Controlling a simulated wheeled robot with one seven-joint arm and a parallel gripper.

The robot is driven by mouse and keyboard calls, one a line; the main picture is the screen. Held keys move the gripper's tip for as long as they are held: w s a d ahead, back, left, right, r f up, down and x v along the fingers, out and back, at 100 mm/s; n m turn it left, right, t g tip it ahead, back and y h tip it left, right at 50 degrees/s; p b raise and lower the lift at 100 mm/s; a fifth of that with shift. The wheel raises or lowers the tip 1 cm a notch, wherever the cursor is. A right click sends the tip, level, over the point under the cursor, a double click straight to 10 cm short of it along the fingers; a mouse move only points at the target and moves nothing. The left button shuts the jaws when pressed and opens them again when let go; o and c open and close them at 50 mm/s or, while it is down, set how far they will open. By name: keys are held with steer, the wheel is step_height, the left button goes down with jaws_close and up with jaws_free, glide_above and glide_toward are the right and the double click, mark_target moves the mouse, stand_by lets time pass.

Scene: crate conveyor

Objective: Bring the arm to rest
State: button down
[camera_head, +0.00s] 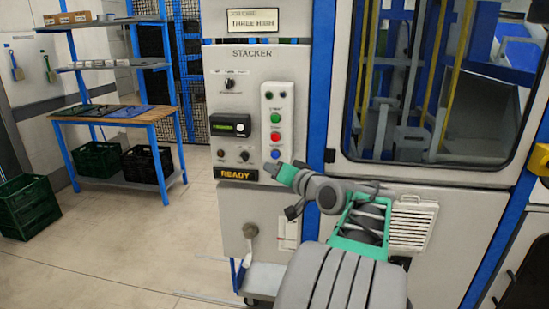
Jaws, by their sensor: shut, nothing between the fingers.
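My arm reaches up from the bottom right in the head view, in front of the machine's panel. My gripper (274,169) is at the arm's left end, shut and empty. In the picture it lies just below the blue button on the panel; I cannot tell whether it touches the panel. The stacker panel (243,75) is light grey, with a green button (275,118), a red button (275,137) and a blue button (275,154) in a column. A display (237,174) at its lower edge reads READY.
An upper sign (254,22) reads THREE HIGH. A window (435,80) in the machine stands to the right. A blue-framed wooden bench (115,114) stands at the left, with dark crates (98,159) below. Green crates (27,205) stand on the floor. The floor (130,245) left of the machine is clear.

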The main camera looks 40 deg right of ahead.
stand_by(0.4)
steer(key=s+d+f+g, duration=0.1)
steer(key=s+f+g, duration=0.3)
steer(key=f, duration=0.5)
steer(key=s+f+g, duration=0.3)
steer(key=s+f, duration=0.1)
steer(key=f, duration=0.5)
steer(key=s+a+f+m+g+y, duration=0.1)
steer(key=s+a+f+g, duration=0.25)
steer(key=s, duration=0.25)
steer(key=s+a+f+g+y, duration=0.1)
steer(key=s+a+f+g, duration=0.3)
steer(key=s, duration=0.3)
steer(key=w+a+r+n, duration=0.1)
steer(key=a+n, duration=0.2)
steer(key=a, duration=0.6)
steer(key=w+a+r+n+t, duration=0.1)
steer(key=w+a+n, duration=0.1)
steer(key=a, duration=0.8)
steer(key=w+a+r+n, duration=0.2)
steer(key=a+n, duration=0.3)
steer(key=a, duration=0.5)
steer(key=shift+w, duration=0.15)
steer(key=shift+d+t, duration=0.1)
steer(key=shift+t, duration=0.15)
